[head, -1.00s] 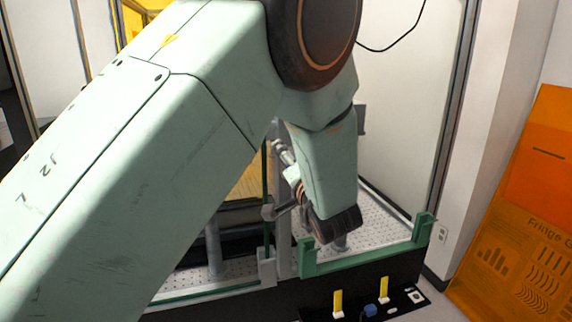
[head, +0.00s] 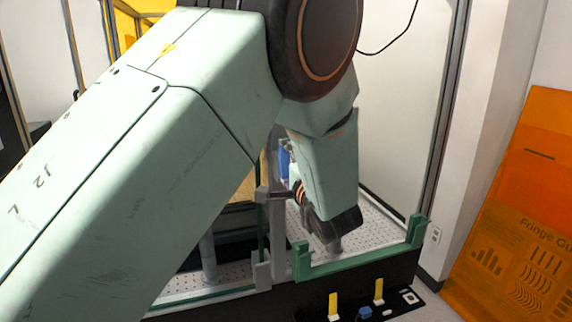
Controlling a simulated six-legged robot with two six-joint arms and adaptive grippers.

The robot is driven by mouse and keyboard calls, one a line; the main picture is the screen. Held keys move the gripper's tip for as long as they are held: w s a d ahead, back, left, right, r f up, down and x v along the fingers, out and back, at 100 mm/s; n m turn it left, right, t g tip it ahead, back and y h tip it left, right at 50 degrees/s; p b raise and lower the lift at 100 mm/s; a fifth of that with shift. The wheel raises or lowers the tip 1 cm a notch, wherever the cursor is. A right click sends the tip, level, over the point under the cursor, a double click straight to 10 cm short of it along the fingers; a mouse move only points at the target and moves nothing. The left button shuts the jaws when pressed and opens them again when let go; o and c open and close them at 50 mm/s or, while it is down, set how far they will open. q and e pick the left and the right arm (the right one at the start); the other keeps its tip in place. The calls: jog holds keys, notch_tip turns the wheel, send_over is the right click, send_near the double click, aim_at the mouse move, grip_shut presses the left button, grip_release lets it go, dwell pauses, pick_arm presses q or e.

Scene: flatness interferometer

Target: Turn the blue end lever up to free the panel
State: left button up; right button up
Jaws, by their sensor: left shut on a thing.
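A blue part, which looks like the end lever (head: 284,162), shows as a narrow strip beside the grey upright, just left of my wrist. My left arm comes in from the left and bends down over the instrument's corner. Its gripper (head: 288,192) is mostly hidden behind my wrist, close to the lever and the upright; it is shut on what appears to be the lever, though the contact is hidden. The panel (head: 262,222) shows as a thin green-edged sheet, seen nearly edge-on and standing upright at the grey clamp. My right gripper is out of view.
A green bracket frame (head: 360,260) stands at the front right of the perforated plate (head: 375,230). A black tray (head: 345,308) with two yellow pieces and a small blue piece (head: 365,313) lies below. An orange poster board (head: 520,220) leans at right.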

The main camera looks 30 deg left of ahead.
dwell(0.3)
pick_arm(q)
jog(key=o, duration=1.1)
jog(key=shift+d, duration=0.2)
jog(key=shift+o, duration=0.2)
jog(key=shift+a, duration=0.15)
